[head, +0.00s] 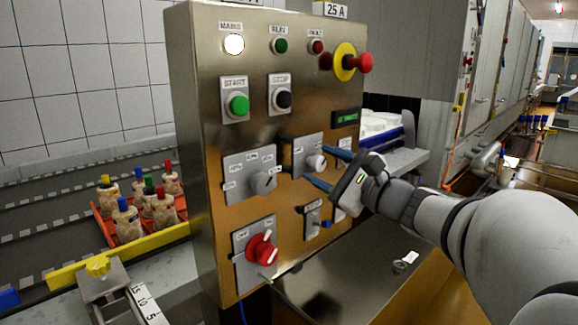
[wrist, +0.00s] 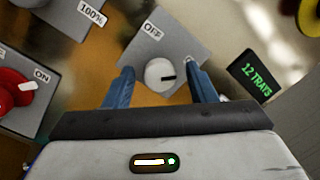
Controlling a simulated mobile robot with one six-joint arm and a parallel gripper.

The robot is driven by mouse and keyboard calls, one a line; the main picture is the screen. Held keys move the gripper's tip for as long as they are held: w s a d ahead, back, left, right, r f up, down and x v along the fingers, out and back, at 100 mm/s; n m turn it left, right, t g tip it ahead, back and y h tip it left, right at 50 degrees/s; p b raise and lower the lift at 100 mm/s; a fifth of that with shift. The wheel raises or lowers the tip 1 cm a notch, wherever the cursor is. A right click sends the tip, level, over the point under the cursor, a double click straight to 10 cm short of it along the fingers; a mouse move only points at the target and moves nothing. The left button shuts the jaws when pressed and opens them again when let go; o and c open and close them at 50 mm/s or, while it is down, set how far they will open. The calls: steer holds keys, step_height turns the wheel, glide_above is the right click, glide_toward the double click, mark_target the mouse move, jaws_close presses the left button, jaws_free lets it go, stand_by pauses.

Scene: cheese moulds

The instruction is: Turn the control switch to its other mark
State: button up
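The control switch is a small whitish knob (head: 316,162) on a grey square plate (head: 300,168) in the middle right of the steel panel. My gripper (head: 288,153) reaches in from the right with two blue fingers. It is open, with one finger (wrist: 160,82) on each side of the knob and a visible gap on both sides.
The percent dial (head: 263,183) and red rotary switch (head: 262,249) are close left and below. The red emergency button (head: 359,62) sticks out above right. A green-lit display (wrist: 257,77) is beside the plate. An orange crate (head: 104,226) of bottles stands left.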

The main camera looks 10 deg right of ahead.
steer(key=p+v, duration=0.1)
steer(key=v, duration=0.6)
steer(key=shift+s+d, duration=0.25)
steer(key=shift+s, duration=0.05)
steer(key=s+a+f+n+g+h+p, duration=0.2)
steer(key=s+a+f+n+g+p, duration=0.1)
steer(key=s+a+n+g+p, duration=0.6)
steer(key=s+d+r+n+g+h+p, duration=0.1)
steer(key=s+d+n+g+h+p, duration=0.3)
steer(key=n+h+p, duration=0.5)
steer(key=s+n+p, duration=0.1)
steer(key=n+p, duration=0.1)
steer(key=p, duration=0.3)
steer(key=shift+s+d+r, duration=0.3)
steer(key=shift+s+r, duration=0.05)
steer(key=shift+r, duration=0.05)
